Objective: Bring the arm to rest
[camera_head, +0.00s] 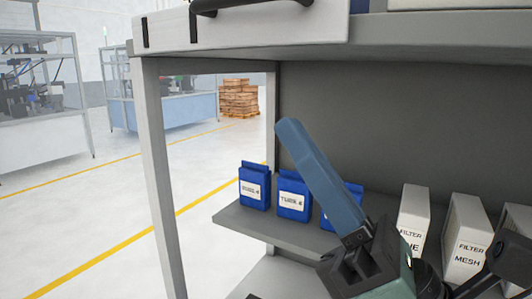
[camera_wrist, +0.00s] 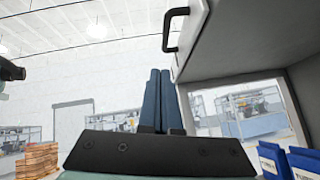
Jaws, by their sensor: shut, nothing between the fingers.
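My gripper (camera_head: 290,126) points up and to the left in the head view, in front of the grey shelf unit. Its long blue fingers lie together with nothing between them. In the wrist view, the fingers (camera_wrist: 158,76) stand side by side, pointing up, with the dark gripper body below them. The gripper partly hides a blue box on the shelf behind it.
The shelf board (camera_head: 240,222) carries blue boxes (camera_head: 293,195) at left and white filter boxes (camera_head: 467,238) at right. A white drawer with a black handle (camera_head: 250,4) is above. A grey post (camera_head: 160,180) stands left, with open floor (camera_head: 70,220) beyond.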

